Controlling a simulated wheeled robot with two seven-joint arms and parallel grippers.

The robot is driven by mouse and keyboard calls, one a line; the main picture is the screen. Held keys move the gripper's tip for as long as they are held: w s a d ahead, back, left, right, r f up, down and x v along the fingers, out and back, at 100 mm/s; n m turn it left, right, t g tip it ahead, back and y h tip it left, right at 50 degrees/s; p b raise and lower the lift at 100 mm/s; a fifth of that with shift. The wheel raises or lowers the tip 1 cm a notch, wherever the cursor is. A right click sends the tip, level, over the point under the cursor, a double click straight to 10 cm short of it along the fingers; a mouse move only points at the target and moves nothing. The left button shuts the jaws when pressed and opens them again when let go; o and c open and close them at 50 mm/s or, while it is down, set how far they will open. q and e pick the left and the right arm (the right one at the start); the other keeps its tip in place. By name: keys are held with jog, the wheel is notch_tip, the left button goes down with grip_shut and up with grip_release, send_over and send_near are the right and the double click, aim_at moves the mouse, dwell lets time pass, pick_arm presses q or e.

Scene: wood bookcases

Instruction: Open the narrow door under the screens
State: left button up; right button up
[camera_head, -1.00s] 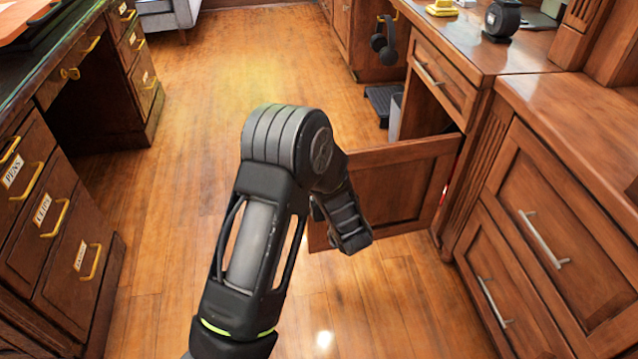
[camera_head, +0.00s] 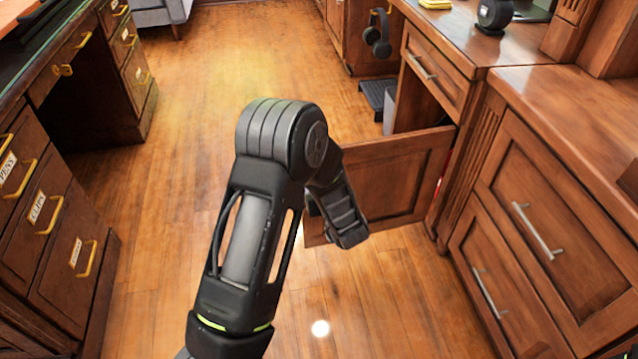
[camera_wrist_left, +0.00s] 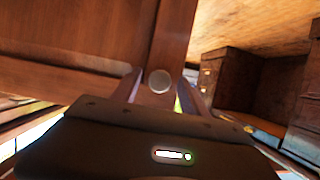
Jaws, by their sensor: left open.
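The narrow wooden door (camera_head: 400,180) stands swung wide open, out over the floor, from the cabinet under the desktop at the right. Its hinge side is by the fluted post. My left arm reaches in front of its free end, and the gripper's fingers are hidden in the head view. In the left wrist view, my left gripper (camera_wrist_left: 160,92) is open beside a wooden panel (camera_wrist_left: 70,45), apparently the door. A round grey metal knob-like piece (camera_wrist_left: 159,81) shows between the fingers; I cannot tell whether they touch it. My right gripper is not in view.
A drawer (camera_head: 437,72) sits above the opening. Large drawers (camera_head: 515,240) stand at the right, near the door's hinge side. Headphones (camera_head: 378,35) hang further back. A labelled desk (camera_head: 50,215) bounds the left. The floor (camera_head: 200,110) between is clear.

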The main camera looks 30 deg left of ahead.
pick_arm(q)
jog(key=p+v, duration=0.2)
jog(key=v, duration=0.5)
jog(key=shift+s+d+r, duration=0.15)
jog(key=shift+s+d, duration=0.1)
